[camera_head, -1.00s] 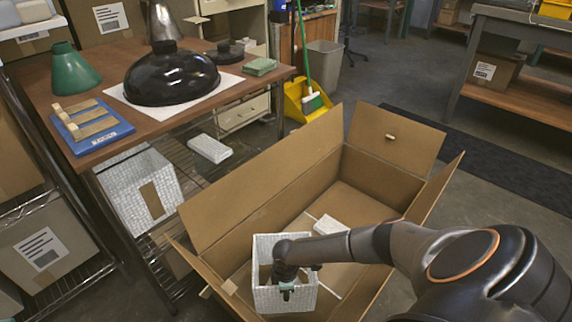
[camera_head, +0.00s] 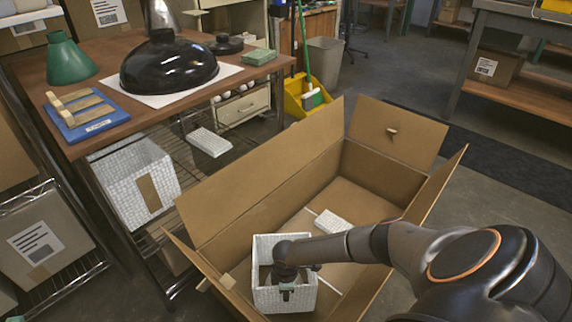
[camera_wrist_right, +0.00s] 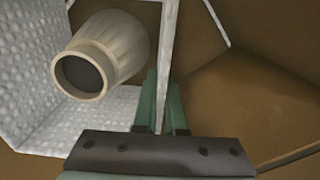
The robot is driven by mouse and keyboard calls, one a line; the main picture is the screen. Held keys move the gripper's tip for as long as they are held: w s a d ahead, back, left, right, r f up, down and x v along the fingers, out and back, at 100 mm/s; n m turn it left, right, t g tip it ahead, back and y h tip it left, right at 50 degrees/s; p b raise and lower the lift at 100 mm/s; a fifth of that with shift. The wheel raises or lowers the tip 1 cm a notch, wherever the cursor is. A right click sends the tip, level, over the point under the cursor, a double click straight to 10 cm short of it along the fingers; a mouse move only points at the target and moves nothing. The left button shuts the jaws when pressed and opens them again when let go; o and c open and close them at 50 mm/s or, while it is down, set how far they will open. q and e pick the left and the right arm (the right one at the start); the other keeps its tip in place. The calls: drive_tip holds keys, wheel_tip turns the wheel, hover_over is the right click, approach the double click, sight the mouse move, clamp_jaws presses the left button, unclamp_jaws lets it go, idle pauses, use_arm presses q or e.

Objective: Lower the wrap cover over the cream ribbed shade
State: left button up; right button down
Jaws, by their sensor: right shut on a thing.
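The wrap cover (camera_head: 300,297) is a white, bubble-textured square sleeve, open at the top, at the near left end of the open cardboard box (camera_head: 262,172). My right gripper (camera_head: 287,290) is shut on its near wall, which shows edge-on between the green fingers (camera_wrist_right: 162,118) in the right wrist view. There the cream ribbed shade (camera_wrist_right: 120,40) shows between the cover's walls (camera_wrist_right: 30,55), its round narrow opening facing the camera. I cannot tell how far the cover reaches down around it. The shade is not clearly visible in the head view. My left gripper is out of view.
A white padded block (camera_head: 333,221) and thin white dividers lie on the box floor, right of the cover. The box flaps stand open. A wooden table (camera_head: 215,100) at upper left holds a black dome (camera_head: 170,66), a green cone (camera_head: 69,58) and a blue tray (camera_head: 95,124).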

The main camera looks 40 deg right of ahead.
drive_tip(key=shift+f, duration=0.35)
drive_tip(key=c, duration=0.9)
unclamp_jaws()
use_arm(q)
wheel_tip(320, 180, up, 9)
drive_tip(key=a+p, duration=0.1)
drive_tip(key=p, duration=0.7)
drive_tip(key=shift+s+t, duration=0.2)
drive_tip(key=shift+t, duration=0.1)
use_arm(e)
wheel_tip(320, 180, up, 12)
drive_tip(key=shift+r, duration=0.25)
